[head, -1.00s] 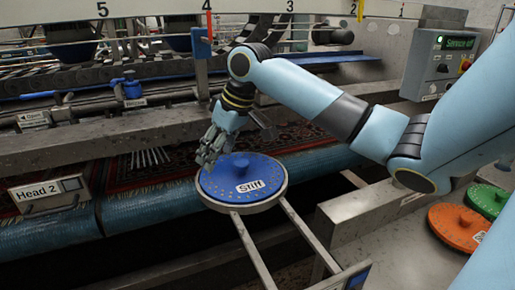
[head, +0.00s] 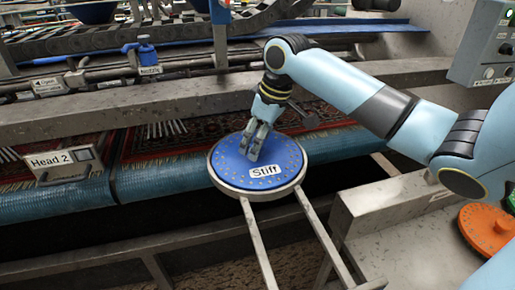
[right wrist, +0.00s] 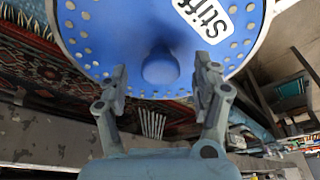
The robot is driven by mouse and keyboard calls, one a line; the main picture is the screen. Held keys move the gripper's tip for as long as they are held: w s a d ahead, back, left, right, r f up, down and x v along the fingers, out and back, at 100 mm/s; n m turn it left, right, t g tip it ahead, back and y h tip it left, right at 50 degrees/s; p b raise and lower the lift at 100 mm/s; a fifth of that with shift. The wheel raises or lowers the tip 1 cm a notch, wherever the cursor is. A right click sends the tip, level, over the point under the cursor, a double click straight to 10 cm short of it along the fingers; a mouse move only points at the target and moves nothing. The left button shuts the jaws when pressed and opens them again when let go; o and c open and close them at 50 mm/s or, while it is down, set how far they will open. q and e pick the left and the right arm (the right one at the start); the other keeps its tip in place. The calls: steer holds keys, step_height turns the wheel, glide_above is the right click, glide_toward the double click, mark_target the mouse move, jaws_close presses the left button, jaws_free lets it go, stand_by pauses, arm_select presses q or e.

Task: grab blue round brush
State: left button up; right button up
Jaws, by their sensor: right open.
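The blue round brush (head: 283,166), labelled "Stiff", lies flat in a round metal holder (head: 238,190) at the end of two rails. My right gripper (head: 254,150) points down over the middle of the brush and hides its central knob in the head view. In the right wrist view the knob (right wrist: 160,67) of the blue brush (right wrist: 125,30) shows between and just beyond the two fingertips of the open right gripper (right wrist: 160,85). I cannot tell whether a finger touches the brush. My left gripper is not in view.
An orange disc (head: 487,228) and part of a green disc (head: 511,200) lie at the right. The patterned rug (head: 200,137) and the light-blue roller (head: 160,180) run behind the holder. A "Head 2" sign (head: 62,165) stands at the left. A control box (head: 485,50) is at upper right.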

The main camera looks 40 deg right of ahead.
steer(key=shift+x, duration=0.75)
jaws_close()
